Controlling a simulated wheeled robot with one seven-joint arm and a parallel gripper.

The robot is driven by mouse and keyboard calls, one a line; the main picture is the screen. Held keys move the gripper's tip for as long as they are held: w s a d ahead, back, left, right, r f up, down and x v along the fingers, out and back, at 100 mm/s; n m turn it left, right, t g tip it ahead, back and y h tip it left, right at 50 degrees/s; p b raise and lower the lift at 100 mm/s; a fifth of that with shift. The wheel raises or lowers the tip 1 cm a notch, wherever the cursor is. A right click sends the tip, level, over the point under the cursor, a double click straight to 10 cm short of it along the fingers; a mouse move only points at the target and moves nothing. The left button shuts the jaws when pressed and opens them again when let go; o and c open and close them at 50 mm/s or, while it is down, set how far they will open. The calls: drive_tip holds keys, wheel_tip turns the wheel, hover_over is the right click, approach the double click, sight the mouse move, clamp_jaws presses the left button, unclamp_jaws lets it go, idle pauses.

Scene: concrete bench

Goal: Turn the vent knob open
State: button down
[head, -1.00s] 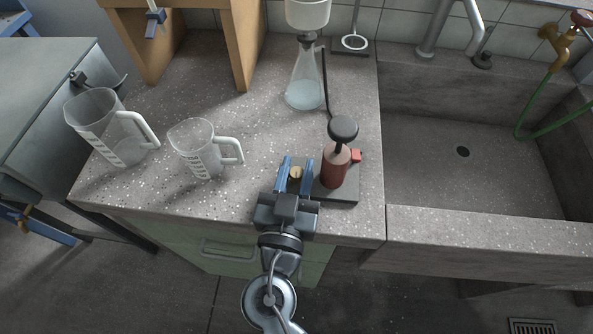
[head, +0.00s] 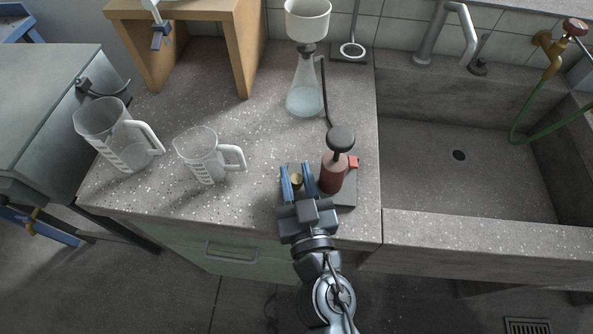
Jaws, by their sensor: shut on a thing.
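The vent knob (head: 297,181) is a small brass-coloured piece beside a red hand pump (head: 334,172) with a black ball handle, on a dark base plate (head: 345,198). My gripper (head: 297,178) reaches in from the front edge of the bench, its two blue fingers on either side of the knob. It is shut on the knob. The fingers and gripper body hide part of the knob and the plate's left side, so I cannot tell how far the knob is turned.
Two clear measuring jugs (head: 118,136) (head: 208,156) stand at the left. A flask (head: 305,88) with a white funnel stands behind the pump, joined by a dark hose (head: 325,95). A sink (head: 450,165) lies at the right. The bench (head: 240,105) between jugs and flask is clear.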

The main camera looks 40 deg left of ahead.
drive_tip(key=shift+n+g+y+p, duration=0.4)
drive_tip(key=shift+g+p, duration=0.1)
drive_tip(key=shift+p, duration=0.3)
drive_tip(key=c, duration=1)
unclamp_jaws()
drive_tip(key=shift+b+v, duration=0.5)
drive_tip(key=shift+v, duration=3.45)
drive_tip(key=shift+o, duration=0.4)
